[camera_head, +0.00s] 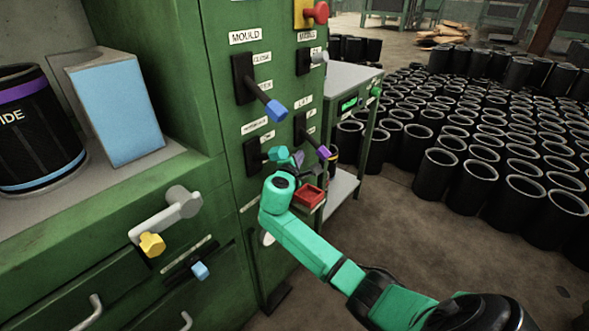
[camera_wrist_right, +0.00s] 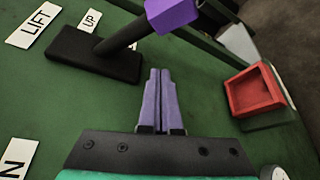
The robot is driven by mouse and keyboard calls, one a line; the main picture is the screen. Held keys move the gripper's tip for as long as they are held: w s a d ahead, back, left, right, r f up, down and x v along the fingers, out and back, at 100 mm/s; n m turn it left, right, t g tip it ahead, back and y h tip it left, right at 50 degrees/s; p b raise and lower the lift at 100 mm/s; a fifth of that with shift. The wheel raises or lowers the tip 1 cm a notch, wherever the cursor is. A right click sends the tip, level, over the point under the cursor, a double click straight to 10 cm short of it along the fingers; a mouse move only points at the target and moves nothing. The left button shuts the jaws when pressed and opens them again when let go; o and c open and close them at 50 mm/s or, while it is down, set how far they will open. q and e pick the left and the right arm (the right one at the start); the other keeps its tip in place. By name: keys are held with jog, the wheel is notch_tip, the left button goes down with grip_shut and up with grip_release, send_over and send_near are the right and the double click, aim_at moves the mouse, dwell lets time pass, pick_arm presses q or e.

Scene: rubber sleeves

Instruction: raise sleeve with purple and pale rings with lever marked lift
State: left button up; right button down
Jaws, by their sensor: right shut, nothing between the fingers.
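The lever marked LIFT has a black base plate, a dark shaft and a purple knob (camera_head: 323,152) sticking out from the green machine front. In the right wrist view the purple knob (camera_wrist_right: 172,12) is at the top, with the LIFT label (camera_wrist_right: 33,24) and an UP label (camera_wrist_right: 90,20) by the plate. My right gripper (camera_head: 298,158) is shut and empty, just below and left of the knob, apart from it. Its fingers (camera_wrist_right: 159,76) point at the panel below the shaft. A black sleeve (camera_head: 38,130) with a purple band and a pale blue ring stands at far left. My left gripper is out of view.
A blue-tipped MOULD lever (camera_head: 276,110) is above left of my right gripper, a teal-tipped lever (camera_head: 278,153) close beside it. A red tray (camera_head: 308,195) is mounted just below. A grey-topped side table (camera_head: 345,75) stands right. Many black sleeves (camera_head: 480,175) fill the floor.

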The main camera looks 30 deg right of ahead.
aim_at(313, 143)
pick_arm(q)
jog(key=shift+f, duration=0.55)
pick_arm(e)
jog(key=s, duration=0.1)
jog(key=s+d+r, duration=0.1)
jog(key=s, duration=0.1)
jog(key=shift+s+d+r, duration=0.2)
jog(key=shift+r, duration=0.1)
pick_arm(q)
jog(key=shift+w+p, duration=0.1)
jog(key=shift+p, duration=0.3)
pick_arm(e)
jog(key=shift+r, duration=0.1)
